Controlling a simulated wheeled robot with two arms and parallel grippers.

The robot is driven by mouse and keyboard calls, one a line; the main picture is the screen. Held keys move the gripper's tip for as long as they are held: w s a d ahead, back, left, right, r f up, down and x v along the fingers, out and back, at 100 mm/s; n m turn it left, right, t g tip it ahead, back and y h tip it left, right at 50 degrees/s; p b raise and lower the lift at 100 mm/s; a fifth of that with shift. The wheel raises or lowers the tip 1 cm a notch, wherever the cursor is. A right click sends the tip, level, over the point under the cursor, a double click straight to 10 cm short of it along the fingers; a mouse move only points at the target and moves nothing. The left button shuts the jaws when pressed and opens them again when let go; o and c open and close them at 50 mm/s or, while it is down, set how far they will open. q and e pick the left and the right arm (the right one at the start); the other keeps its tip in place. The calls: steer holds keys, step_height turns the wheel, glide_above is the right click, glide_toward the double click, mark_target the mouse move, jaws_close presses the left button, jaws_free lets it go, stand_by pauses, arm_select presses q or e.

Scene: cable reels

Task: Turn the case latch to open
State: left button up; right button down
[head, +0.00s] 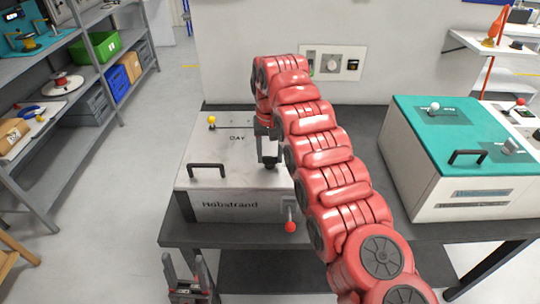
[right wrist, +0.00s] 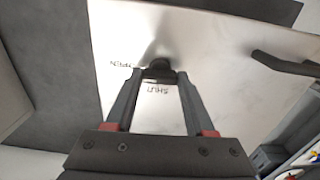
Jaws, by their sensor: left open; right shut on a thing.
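The pale metal case (head: 239,207) marked "Mobstrand" stands on a dark table, its lid down. The dark case latch (right wrist: 160,64) is a small knob on the lid in the right wrist view, with "OPEN" printed to its left and "SHUT" below it. My right gripper (head: 268,161) reaches down onto the lid's right part; in the right wrist view its fingertips (right wrist: 158,75) are shut on the latch. The fingers partly hide the knob, so I cannot tell which word it points to. My left gripper (head: 191,278) is open and empty, low in front of the table.
The case lid has a black handle (head: 206,167) and a yellow knob (head: 211,120). A red-tipped lever (head: 290,226) hangs at its front right. A teal-topped case (head: 435,128) stands to the right. Shelves (head: 81,85) line the left; the floor between is clear.

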mark_target(270, 156)
steer(key=shift+m, duration=0.3)
steer(key=shift+c, duration=1.3)
jaws_free()
steer(key=shift+r, duration=0.15)
step_height(270, 156, up, 17)
steer(key=p, duration=1.7)
